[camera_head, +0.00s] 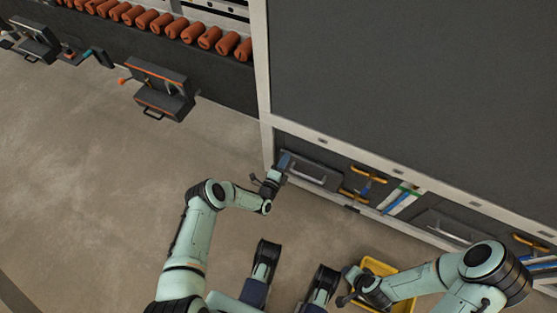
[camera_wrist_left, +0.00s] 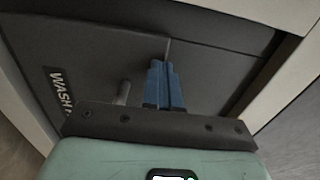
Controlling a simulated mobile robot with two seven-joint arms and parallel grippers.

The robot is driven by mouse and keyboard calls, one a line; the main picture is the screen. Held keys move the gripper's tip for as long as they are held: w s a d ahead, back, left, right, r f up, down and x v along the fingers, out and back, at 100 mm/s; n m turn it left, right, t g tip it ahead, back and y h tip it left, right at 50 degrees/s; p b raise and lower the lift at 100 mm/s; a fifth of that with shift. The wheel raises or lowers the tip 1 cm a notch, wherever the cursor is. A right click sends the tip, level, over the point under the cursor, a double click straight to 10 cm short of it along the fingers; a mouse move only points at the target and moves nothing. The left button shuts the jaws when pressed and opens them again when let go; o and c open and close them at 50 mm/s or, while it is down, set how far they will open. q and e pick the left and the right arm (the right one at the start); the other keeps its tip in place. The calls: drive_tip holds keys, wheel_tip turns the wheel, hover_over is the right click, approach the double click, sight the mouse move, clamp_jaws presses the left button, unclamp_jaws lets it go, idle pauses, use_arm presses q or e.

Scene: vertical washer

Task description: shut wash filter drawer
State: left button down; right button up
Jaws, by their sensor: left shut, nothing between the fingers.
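The wash filter drawer (camera_head: 318,177) is a dark grey front with a light bar handle, low on the big cabinet. In the left wrist view its dark front (camera_wrist_left: 105,60) fills much of the picture, with a partly hidden label beginning "WASH" and the handle to the left of my fingers. My left gripper (camera_head: 284,160) is shut and empty, its blue fingertips at the drawer's left end. In the left wrist view the fingers (camera_wrist_left: 163,85) point at the front near a seam; I cannot tell whether they touch it. My right gripper (camera_head: 350,285) is low, its fingers unclear.
A yellow tray (camera_head: 376,266) lies on the floor beside my right gripper. Orange-handled tools (camera_head: 369,181) and another drawer (camera_head: 448,227) are further right along the cabinet. Open toolboxes (camera_head: 160,89) and a row of orange cylinders (camera_head: 185,30) are at upper left.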

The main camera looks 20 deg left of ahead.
use_arm(q)
drive_tip(key=shift+w+r, duration=0.15)
drive_tip(key=shift+w, duration=0.8)
use_arm(e)
drive_tip(key=shift+f, duration=0.3)
